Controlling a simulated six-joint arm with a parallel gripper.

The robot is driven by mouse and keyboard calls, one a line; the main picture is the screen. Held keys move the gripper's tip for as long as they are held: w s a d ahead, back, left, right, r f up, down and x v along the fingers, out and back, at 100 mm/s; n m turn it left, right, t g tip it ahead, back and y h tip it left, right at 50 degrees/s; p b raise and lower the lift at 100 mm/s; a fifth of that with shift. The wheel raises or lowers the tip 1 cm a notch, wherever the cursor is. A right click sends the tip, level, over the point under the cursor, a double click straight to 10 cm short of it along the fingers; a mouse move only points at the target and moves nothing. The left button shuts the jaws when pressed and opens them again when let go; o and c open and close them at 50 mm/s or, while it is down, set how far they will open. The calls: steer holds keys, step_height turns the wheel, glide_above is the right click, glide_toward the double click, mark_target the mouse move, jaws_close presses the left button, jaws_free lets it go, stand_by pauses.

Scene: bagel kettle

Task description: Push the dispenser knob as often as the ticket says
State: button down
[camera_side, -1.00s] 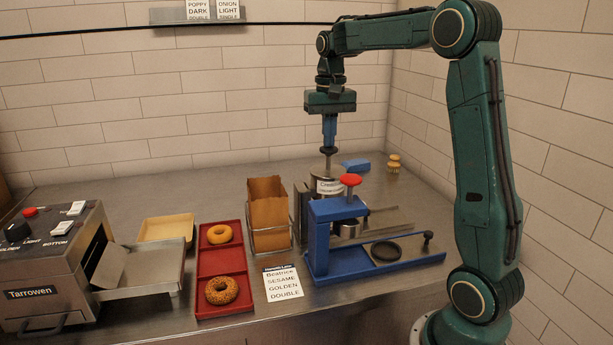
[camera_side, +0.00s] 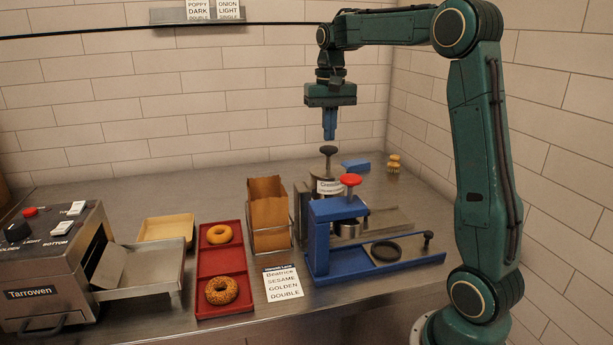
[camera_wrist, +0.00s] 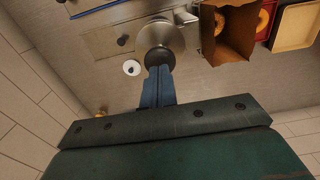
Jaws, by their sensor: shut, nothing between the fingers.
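The dispenser (camera_side: 327,187) is a metal canister with a white label, behind the blue press. Its dark round knob (camera_side: 328,150) stands up on top on a thin stem. My gripper (camera_side: 330,138) is shut and empty, pointing down just above the knob with a small gap. In the wrist view my blue fingers (camera_wrist: 158,72) are together over the dispenser top (camera_wrist: 160,38). The ticket (camera_side: 283,284) lies on the counter in front and reads Beatrice, SESAME, GOLDEN, DOUBLE.
A blue press (camera_side: 338,222) with a red knob stands in front of the dispenser. A paper bag (camera_side: 268,212) is left of it. A red tray (camera_side: 221,262) holds two bagels. A toaster (camera_side: 55,275) is far left. Two more tickets hang on the wall rail (camera_side: 166,15).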

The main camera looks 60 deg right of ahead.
mark_target(329, 147)
steer(key=shift+f, duration=0.85)
steer(key=shift+f, duration=1.55)
steer(key=shift+r, duration=2.4)
